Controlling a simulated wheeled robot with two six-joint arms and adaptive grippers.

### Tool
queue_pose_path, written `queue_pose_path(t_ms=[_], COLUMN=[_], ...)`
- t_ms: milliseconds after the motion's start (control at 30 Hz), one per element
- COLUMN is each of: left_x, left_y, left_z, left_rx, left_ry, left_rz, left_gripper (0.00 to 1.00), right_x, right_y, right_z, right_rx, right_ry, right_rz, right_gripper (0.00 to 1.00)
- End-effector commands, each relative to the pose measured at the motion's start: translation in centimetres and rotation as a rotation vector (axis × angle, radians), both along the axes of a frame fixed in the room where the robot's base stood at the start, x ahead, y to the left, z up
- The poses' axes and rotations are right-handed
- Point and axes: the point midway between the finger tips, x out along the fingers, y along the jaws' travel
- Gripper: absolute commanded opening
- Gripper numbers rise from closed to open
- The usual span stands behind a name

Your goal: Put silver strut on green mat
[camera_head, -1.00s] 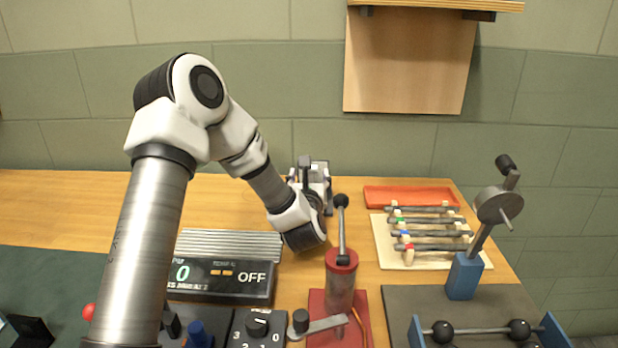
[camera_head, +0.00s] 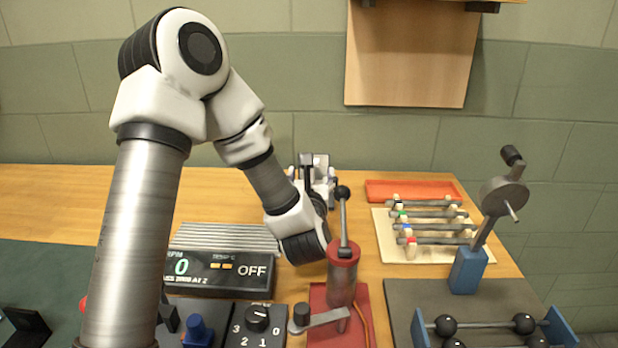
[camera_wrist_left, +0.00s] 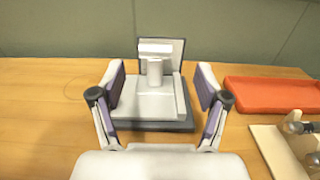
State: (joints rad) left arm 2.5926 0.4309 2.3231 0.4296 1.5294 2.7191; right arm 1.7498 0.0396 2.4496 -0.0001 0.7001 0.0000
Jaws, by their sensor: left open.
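Several grey metallic bars (camera_head: 437,227) lie across pegs with coloured marks on a cream rack (camera_head: 388,243), at the right of the table; I cannot tell which one is the silver strut. A dark green mat (camera_head: 45,275) lies at the left, partly behind my arm. My left gripper (camera_wrist_left: 160,75) is open and empty at the back of the table, left of the rack. In the wrist view its fingers stand on either side of a small grey-and-white device (camera_wrist_left: 152,103) with an upright plate. My right gripper is not in view.
An orange-red tray (camera_head: 412,190) lies behind the rack and also shows in the wrist view (camera_wrist_left: 270,96). A red lever pump (camera_head: 343,270), a display box (camera_head: 222,272) and a blue crank stand (camera_head: 468,270) rise in front. The back left table is clear.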

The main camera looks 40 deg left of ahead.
Motion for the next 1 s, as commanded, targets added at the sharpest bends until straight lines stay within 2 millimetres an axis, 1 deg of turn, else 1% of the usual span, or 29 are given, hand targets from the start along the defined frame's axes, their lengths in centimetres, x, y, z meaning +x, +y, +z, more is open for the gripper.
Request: queue_pose_path(t_ms=[267,400,467,567,733,767,800,867,900,933,1000], left_x=[2.5,4.3,5.0,5.5,5.5,5.5,5.5,5.5,5.5,5.5,5.5], left_y=[2.6,4.6,5.1,5.5,5.5,5.5,5.5,5.4,5.4,5.4,5.4], left_z=[0.1,0.3,0.2,0.1,0.1,0.1,0.1,0.1,0.1,0.1,0.1], left_rx=[-0.004,-0.003,-0.002,-0.002,-0.002,-0.002,-0.002,-0.002,-0.002,-0.002,-0.002], left_ry=[0.003,0.003,0.002,0.004,0.004,0.004,0.004,0.004,0.004,0.004,0.004], left_rz=[0.003,0.004,0.002,0.001,0.000,0.000,0.000,0.000,0.000,0.000,0.000], left_gripper=[0.75,0.75,0.75,0.75,0.75,0.64,0.50,0.29,0.15,0.09,0.09], right_x=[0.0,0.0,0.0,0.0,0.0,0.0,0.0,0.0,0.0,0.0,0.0], right_y=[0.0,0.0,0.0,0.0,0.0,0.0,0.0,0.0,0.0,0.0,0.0], right_z=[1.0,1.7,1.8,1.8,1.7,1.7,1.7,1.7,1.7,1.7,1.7], right_rx=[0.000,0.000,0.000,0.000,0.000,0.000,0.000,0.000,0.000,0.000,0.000], right_ry=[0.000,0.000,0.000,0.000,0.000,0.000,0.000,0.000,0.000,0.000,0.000], right_rz=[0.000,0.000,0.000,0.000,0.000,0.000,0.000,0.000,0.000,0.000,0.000], right_gripper=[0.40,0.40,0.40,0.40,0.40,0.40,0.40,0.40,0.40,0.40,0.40])
